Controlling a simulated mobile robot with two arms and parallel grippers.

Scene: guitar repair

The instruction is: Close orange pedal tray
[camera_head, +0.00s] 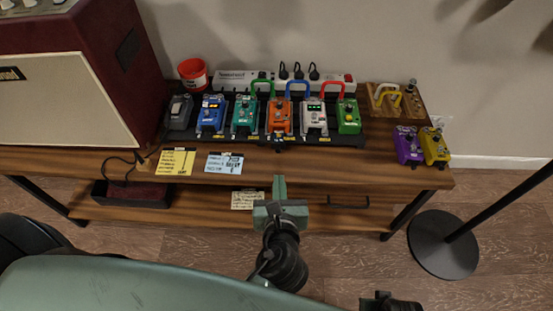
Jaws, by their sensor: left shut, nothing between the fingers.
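The orange pedal (279,116) stands on the black pedalboard (377,139), in the middle of a row of pedals. A small dark part sticks out at its front edge, by the board's rim; I cannot tell from here whether it is the tray or how far out it is. My left gripper (279,184) is shut and empty. It points toward the table, in front of and below the orange pedal in the picture, apart from it. My right gripper is not clearly in view.
Blue (211,115), teal (244,116), white (313,115) and green (348,116) pedals flank the orange one, with coloured cables behind. Yellow (174,162) and blue (224,163) notes lie in front. A maroon amplifier (125,50) is left; a stand base (443,245) is right.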

